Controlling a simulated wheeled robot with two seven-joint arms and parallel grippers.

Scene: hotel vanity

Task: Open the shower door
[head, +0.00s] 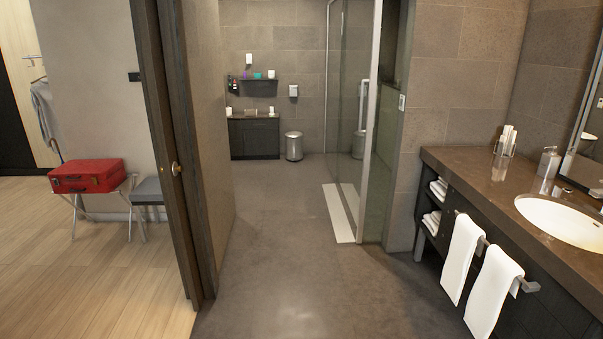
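The glass shower door (349,100) stands beyond the vanity, right of the middle of the head view. It has pale metal edges and a vertical handle (362,104) on its near part. A white sill (338,213) runs along the floor at its foot. The glass looks closed or nearly so, but I cannot tell for certain. Neither of my grippers shows in the head view.
The grey floor (285,260) ahead is clear. A dark door frame (177,150) stands on the left, with a red suitcase (87,176) on a rack beyond it. The vanity counter (480,178) with hanging towels (461,258) juts in on the right. A bin (294,146) stands at the back.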

